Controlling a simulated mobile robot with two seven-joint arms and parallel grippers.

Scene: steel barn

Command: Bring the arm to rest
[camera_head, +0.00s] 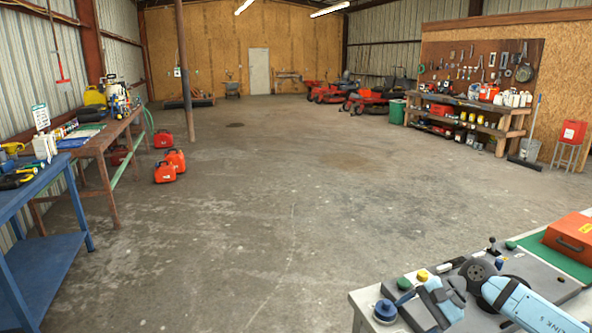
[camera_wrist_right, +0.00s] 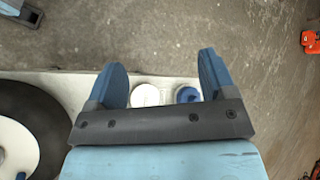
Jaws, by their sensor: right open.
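My right arm reaches in from the lower right of the head view, over a grey-topped table (camera_head: 362,298). Its gripper (camera_head: 428,302) is near the table's left end, beside a blue round item (camera_head: 385,311). In the right wrist view the gripper (camera_wrist_right: 160,72) has its two blue fingers wide apart. A white round item (camera_wrist_right: 145,95) and a blue round item (camera_wrist_right: 187,95) show past the gripper, between the fingers. Nothing is held.
Green (camera_head: 403,283) and yellow (camera_head: 422,275) knob-like items lie close by the right gripper. A red toolbox (camera_head: 571,236) stands on a green mat behind the arm. A blue table (camera_head: 45,265) is at the left. The concrete floor between is clear.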

